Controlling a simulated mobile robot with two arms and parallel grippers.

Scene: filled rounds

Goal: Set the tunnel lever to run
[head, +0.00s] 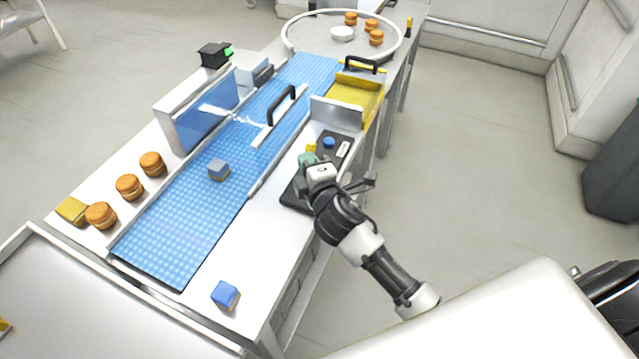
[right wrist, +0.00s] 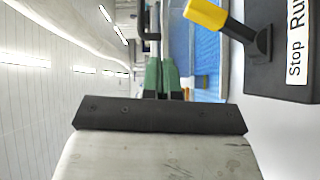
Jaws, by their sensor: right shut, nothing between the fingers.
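The black control box (head: 301,190) sits on the right side of the conveyor table, with a blue button (head: 328,141) on it. Its tunnel lever has a yellow grip (right wrist: 205,14), which also shows in the head view (head: 311,148). In the right wrist view a white label (right wrist: 297,45) on the box reads Stop and Run; the lever leans toward the Run end. My right gripper (head: 306,159), with green fingertips (right wrist: 162,78), is shut and empty beside the lever, apparently not touching it. It hides part of the box. My left gripper is not in view.
Several buns (head: 130,187) line the left edge. A blue cube (head: 225,294) lies near the front. A yellow tray (head: 358,93) stands behind the box.

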